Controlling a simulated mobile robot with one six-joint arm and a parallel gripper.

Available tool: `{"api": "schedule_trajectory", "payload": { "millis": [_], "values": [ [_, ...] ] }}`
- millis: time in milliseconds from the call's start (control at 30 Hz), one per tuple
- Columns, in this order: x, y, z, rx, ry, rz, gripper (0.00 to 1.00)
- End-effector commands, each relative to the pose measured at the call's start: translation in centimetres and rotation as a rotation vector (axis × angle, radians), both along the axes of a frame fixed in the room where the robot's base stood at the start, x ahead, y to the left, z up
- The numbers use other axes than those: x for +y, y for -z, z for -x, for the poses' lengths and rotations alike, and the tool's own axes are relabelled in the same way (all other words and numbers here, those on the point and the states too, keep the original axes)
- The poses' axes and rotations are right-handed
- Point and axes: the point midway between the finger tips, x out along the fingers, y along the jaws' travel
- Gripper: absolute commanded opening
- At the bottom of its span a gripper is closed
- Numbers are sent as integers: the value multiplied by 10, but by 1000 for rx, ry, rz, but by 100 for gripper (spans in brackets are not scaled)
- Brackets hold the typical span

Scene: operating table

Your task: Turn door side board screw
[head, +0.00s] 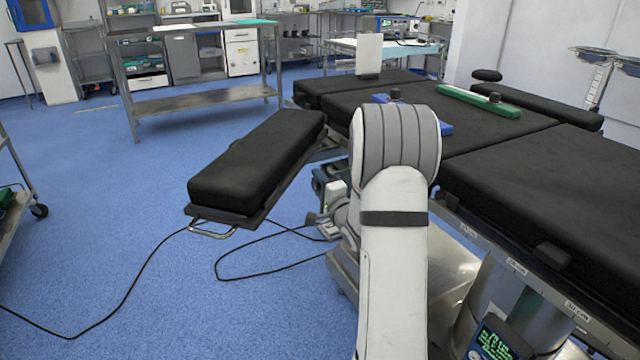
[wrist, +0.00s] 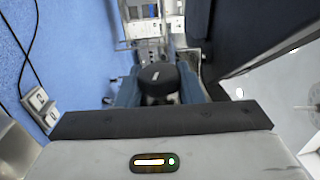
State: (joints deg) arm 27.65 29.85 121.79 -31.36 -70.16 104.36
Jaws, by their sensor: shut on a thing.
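In the wrist view, a round black screw knob (wrist: 158,76) with a small light mark on top sits between the two blue fingers of my gripper (wrist: 160,92). The fingers are closed on it from left and right. The knob's lower part and shaft are hidden behind the gripper's front edge. In the head view, the side board (head: 255,165), a black padded arm board, sticks out to the left of the operating table. My white arm covers the place where my gripper and the knob meet, so I cannot make them out there.
The operating table (head: 560,170) with black pads fills the right side. A green strip (head: 478,101) and a white upright panel (head: 368,53) are on it. A steel side table (head: 190,100) stands behind. Black cables (head: 130,295) lie on the open blue floor at left.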

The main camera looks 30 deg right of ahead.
Motion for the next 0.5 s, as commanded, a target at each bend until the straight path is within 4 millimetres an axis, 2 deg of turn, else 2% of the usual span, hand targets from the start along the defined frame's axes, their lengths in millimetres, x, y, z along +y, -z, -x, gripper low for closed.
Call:
{"api": "schedule_trajectory", "payload": {
  "millis": [267,500],
  "values": [
    [4,4,0,-99,-2,-6,11],
    [6,4,0,-280,-6,-11,11]
  ]
}}
